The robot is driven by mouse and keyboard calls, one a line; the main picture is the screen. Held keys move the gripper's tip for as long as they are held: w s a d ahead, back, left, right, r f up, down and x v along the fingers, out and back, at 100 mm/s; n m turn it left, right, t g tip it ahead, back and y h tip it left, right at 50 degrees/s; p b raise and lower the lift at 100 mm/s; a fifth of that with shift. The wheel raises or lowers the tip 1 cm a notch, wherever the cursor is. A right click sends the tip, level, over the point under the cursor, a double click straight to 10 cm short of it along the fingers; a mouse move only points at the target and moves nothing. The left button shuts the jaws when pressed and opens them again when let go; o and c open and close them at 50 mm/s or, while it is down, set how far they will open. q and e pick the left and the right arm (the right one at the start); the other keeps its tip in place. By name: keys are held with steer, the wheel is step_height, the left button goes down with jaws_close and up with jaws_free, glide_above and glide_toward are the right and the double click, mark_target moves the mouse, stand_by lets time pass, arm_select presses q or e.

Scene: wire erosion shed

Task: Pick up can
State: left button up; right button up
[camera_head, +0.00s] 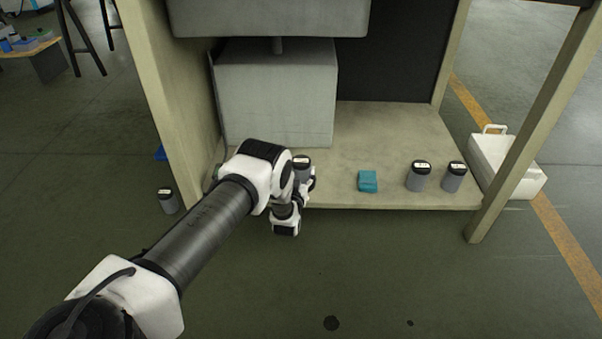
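A grey can with a white-and-black top (302,165) stands on the low shelf near its front edge, partly hidden by my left arm. My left gripper (307,182) is right at this can and overlaps it in the picture. Its fingers are too small and covered to tell whether they are open or shut, or whether they touch the can. Two similar cans stand upright at the right of the shelf, one (418,178) left of the other (454,178). Another can (167,201) stands on the floor left of the shelf. My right gripper is not in view.
A teal block (367,181) lies on the shelf (390,130) between the cans. A grey box-shaped machine part (275,95) stands behind my gripper. Side posts (540,120) frame the shelf. A white crate (510,165) is on the floor at right. The front floor is clear.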

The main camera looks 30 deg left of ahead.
mark_target(299, 168)
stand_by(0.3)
arm_select(q)
step_height(299, 168, up, 4)
steer(key=p, duration=0.3)
steer(key=shift+f, duration=0.1)
steer(key=s+d+p, duration=0.2)
steer(key=s+d, duration=0.1)
steer(key=s, duration=0.1)
steer(key=s+d+p, duration=0.3)
steer(key=s, duration=0.1)
steer(key=s+d+r+p, duration=0.1)
steer(key=s+d+p, duration=0.1)
steer(key=s+d, duration=0.2)
steer(key=shift+s+r+p, duration=0.1)
steer(key=shift+s+p, duration=0.2)
steer(key=shift+p, duration=0.1)
